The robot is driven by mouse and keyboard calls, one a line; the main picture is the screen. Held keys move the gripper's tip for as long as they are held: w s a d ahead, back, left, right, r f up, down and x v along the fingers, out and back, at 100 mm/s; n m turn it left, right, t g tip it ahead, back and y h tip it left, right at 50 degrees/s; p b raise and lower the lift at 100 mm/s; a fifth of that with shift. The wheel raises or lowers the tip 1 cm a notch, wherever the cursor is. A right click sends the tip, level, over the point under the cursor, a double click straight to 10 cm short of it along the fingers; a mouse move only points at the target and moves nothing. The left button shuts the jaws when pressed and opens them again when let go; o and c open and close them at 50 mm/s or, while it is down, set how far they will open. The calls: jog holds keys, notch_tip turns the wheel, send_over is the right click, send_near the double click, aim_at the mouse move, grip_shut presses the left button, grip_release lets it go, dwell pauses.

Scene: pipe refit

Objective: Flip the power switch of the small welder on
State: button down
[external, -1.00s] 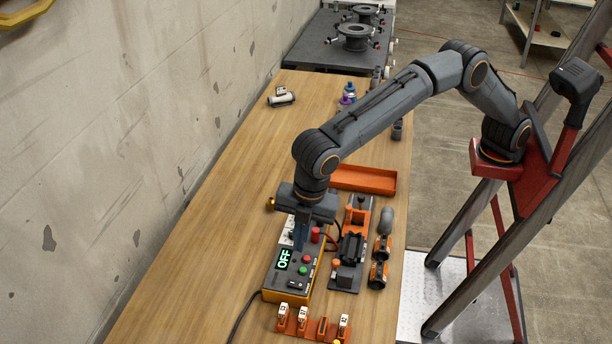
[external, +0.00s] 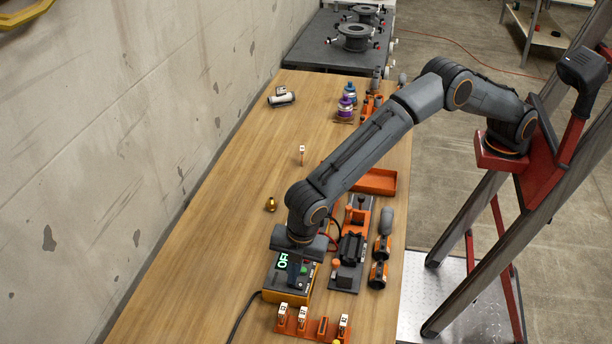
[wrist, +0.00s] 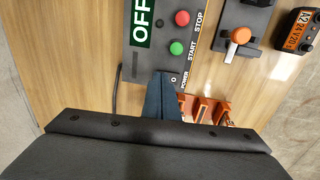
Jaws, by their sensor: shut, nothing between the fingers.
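The small welder (external: 286,291) is a grey-topped orange box on the bench. Its green display (wrist: 141,22) reads OFF in the wrist view. Beside the display are a red STOP button (wrist: 182,18) and a green START button (wrist: 176,47). A POWER label and an "O" mark show at the panel's near end in the wrist view. The power switch itself is hidden there behind my fingers. My gripper (wrist: 163,78) is shut and empty, its tips over the panel by the POWER label. Whether they touch the switch I cannot tell. My gripper (external: 294,272) covers part of the panel in the external view.
An orange rack (external: 313,327) with white-topped tags stands just in front of the welder. A clamp fixture (external: 346,275) and orange-black units (external: 378,274) stand close on its right. An orange tray (external: 374,182) lies behind. The bench left of the welder is mostly clear.

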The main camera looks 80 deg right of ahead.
jog(key=shift+w+f+b, duration=0.2)
jog(key=shift+f+b, duration=0.2)
jog(key=shift+b, duration=0.05)
jog(key=shift+r, duration=0.15)
jog(key=shift+s, duration=0.1)
jog(key=shift+s, duration=0.1)
jog(key=shift+s+d+p, duration=0.1)
jog(key=shift+s+p, duration=0.55)
jog(key=shift+s, duration=0.1)
notch_tip(320, 180, up, 14)
jog(key=s, duration=0.1)
jog(key=shift+s+b, duration=0.4)
